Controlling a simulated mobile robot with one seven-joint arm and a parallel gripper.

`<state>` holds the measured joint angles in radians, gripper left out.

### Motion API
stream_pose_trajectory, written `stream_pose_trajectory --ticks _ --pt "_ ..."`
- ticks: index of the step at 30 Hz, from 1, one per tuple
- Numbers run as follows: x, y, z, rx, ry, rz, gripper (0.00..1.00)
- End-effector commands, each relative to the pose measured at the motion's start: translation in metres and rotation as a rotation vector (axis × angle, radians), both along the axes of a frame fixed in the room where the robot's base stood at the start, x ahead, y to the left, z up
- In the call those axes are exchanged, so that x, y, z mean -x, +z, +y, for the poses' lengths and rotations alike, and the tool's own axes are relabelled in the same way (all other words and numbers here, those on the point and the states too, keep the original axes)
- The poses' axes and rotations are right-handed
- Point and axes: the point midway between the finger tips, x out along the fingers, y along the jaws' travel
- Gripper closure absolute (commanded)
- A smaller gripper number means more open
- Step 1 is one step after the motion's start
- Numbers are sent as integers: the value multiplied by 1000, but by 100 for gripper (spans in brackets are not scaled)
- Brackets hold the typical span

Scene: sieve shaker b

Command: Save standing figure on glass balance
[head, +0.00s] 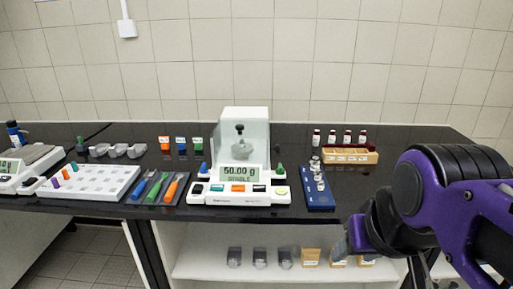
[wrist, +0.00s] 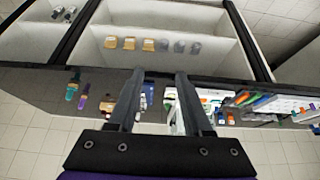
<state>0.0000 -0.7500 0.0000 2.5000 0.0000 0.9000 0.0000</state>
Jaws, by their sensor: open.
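The glass balance (head: 237,198) stands on the black bench near the middle of the head view. Its display (head: 240,174) reads 50.00 g with what looks like STABLE below. A metal weight (head: 239,141) stands inside the clear glass housing (head: 258,125). Small coloured keys run along the front panel, among them an orange key (head: 238,188). My gripper (wrist: 158,74) is open and empty in the wrist view, its two fingers apart. In the head view it is at lower right, in front of the bench and away from the balance.
A blue tray of weights (head: 318,200) lies just right of the balance. A wooden rack (head: 350,157) and several small bottles stand behind it.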

Motion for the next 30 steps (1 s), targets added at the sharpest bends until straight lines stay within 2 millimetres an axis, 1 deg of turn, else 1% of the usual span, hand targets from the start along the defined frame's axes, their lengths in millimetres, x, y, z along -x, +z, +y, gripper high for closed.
stream_pose_trajectory --ticks 1,9,30 --pt "0 0 0 0 0 0 52" --pt "0 0 0 0 0 0 100" --pt "0 0 0 0 0 0 100"
